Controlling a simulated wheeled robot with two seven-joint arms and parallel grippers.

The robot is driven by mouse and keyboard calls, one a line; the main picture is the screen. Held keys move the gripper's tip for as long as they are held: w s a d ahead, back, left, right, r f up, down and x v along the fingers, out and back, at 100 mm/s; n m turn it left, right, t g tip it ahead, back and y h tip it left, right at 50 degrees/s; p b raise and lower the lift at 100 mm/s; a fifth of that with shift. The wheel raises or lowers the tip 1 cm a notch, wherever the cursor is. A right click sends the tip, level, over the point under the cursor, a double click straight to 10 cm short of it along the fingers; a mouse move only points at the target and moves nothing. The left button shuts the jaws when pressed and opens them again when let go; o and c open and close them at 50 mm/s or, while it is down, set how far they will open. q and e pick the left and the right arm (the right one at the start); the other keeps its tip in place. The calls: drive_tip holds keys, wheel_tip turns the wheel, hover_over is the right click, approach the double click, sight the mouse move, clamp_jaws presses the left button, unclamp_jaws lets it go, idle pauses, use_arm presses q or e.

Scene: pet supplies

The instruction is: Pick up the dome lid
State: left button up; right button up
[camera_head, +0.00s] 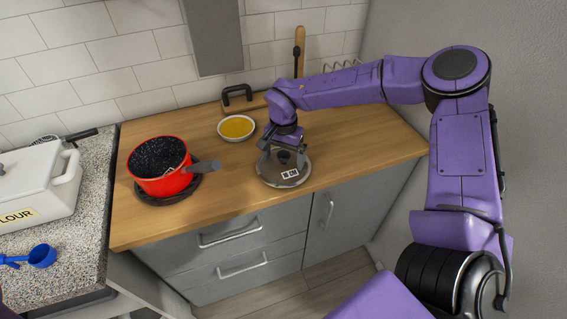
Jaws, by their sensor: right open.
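A round, grey, disc-like thing with a small black-and-white label, which looks like the dome lid (272,177), lies on the wooden counter near its front edge. A dark knob shows at its middle. My right gripper (283,156) reaches down from above and is open over the lid, with its fingers on either side of the knob. I cannot tell whether the fingers touch it. The gripper hides the back part of the lid. My left gripper is not in view.
A red pot (158,182) with a dark handle stands on a dark trivet to the left. A bowl of yellow contents (236,128) sits behind. A white flour box (45,182) and blue scoop (41,256) are on the speckled counter. Bare wooden counter (375,155) lies to the right.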

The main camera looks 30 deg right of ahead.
drive_tip(key=shift+s+a+r, duration=0.1)
drive_tip(key=shift+s, duration=0.15)
drive_tip(key=c, duration=1.7)
clamp_jaws()
